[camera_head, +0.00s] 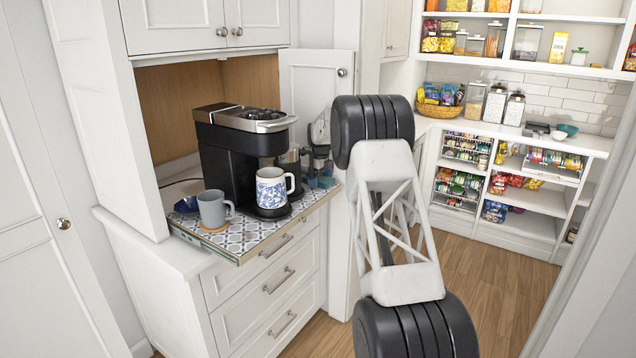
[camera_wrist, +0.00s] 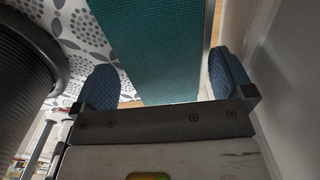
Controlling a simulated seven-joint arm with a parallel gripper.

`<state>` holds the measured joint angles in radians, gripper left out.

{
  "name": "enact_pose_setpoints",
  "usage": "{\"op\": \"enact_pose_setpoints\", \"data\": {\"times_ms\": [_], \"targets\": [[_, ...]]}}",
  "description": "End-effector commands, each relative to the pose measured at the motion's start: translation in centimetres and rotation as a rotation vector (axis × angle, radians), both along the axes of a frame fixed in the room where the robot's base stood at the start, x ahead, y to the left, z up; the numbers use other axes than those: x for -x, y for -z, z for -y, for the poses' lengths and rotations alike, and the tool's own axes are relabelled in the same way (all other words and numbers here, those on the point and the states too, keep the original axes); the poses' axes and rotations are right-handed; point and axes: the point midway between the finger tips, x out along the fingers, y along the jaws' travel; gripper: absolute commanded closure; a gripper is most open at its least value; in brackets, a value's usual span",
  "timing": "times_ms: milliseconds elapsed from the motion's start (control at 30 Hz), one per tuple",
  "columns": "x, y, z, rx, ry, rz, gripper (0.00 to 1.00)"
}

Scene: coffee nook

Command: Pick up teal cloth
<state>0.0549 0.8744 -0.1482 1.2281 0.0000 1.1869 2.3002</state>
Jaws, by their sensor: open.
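In the wrist view the teal cloth (camera_wrist: 160,42) is a textured strip running up from between my fingers, along the edge of a white-and-grey patterned surface. My gripper (camera_wrist: 162,78) is open, with one blue-padded finger on each side of the cloth. In the head view my gripper (camera_head: 321,180) is at the right end of the patterned pull-out shelf (camera_head: 240,246), partly hidden behind my arm. The cloth is hard to make out there.
A black coffee machine (camera_head: 228,155) stands on the shelf, with a blue-and-white mug (camera_head: 270,190) under its spout. A grey mug (camera_head: 211,211) stands on a coaster at the front left. An open cabinet door (camera_head: 310,88) is behind my gripper. Pantry shelves (camera_head: 535,200) are at right.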

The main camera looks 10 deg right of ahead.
Motion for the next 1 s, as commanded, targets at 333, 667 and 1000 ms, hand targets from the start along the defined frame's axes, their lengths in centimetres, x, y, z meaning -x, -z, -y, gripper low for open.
{"op": "enact_pose_setpoints", "data": {"times_ms": [333,667,1000], "targets": [[0.01,-0.01,0.01,0.000,0.000,0.000,0.10],[0.01,-0.02,0.00,0.000,0.000,0.000,0.58],[0.00,-0.54,0.00,0.000,0.000,0.000,0.58]]}}
